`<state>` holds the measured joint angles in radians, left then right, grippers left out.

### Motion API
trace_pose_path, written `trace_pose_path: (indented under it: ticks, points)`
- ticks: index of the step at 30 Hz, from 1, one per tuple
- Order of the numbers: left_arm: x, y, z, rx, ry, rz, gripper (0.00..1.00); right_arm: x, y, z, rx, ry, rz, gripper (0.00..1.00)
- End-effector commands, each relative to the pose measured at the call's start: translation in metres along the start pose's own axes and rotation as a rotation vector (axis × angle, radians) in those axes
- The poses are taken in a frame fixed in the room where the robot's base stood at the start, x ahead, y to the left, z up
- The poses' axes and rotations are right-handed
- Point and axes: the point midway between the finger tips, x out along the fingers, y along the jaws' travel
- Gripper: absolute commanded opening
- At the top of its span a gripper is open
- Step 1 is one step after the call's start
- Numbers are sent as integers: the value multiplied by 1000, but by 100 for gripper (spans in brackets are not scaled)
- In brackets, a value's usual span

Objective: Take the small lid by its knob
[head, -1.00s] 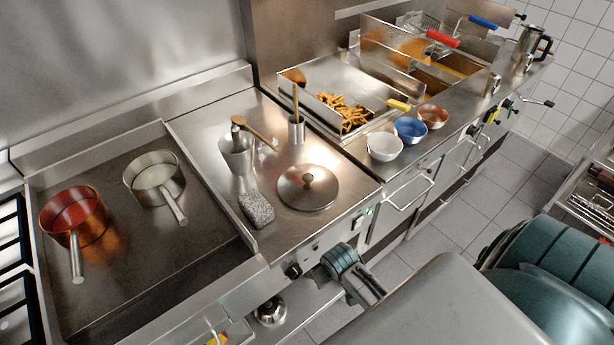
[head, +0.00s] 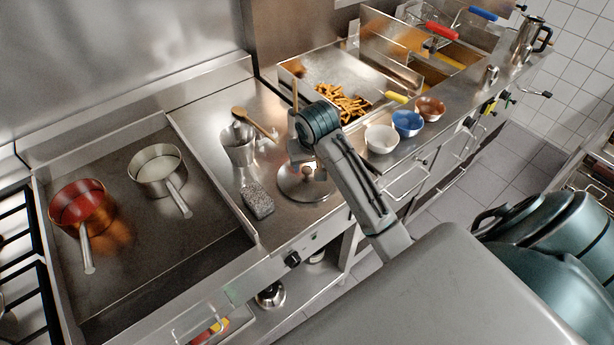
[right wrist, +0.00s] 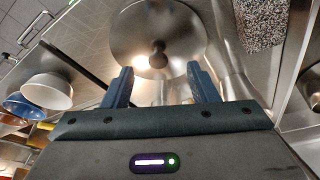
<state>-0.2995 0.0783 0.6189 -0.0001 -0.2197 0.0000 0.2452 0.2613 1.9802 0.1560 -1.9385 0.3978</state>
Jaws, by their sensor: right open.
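The small lid (head: 318,189) is a round steel disc with a dark knob, lying flat on the steel counter. In the head view, my right arm and gripper (head: 303,158) come over it and hide part of it. In the right wrist view, the lid (right wrist: 190,30) fills the top middle and its knob (right wrist: 158,56) stands in line with the gap between my right gripper's two blue fingers (right wrist: 158,78). The fingers are apart with nothing between them, and the knob shows just beyond their tips. My left gripper is not in view.
A grey sponge-like block (head: 257,201) and a steel cup with a wooden-handled tool (head: 238,148) stand left of the lid. White (head: 381,139), blue (head: 407,123) and copper (head: 430,109) bowls are to the right. Two pans (head: 157,172) sit in the sunken griddle.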

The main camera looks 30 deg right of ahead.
Motion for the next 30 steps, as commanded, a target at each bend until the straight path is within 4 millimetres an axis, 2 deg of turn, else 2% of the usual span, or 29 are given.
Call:
trace_pose_path:
  ticks: [1,3,7,15,20,27,30]
  points:
    - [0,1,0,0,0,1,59,-6,0,-14,19,2,1,53]
    - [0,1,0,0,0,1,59,-11,0,-24,39,-2,2,53]
    - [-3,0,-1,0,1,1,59,-9,1,-33,57,-8,4,53]
    - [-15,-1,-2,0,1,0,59,30,1,-33,58,-9,4,53]
    - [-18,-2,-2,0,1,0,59,42,2,-33,58,-6,3,53]
    - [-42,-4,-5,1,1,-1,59,68,6,-30,58,-10,5,53]
    - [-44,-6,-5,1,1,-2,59,83,6,-30,57,-9,5,53]
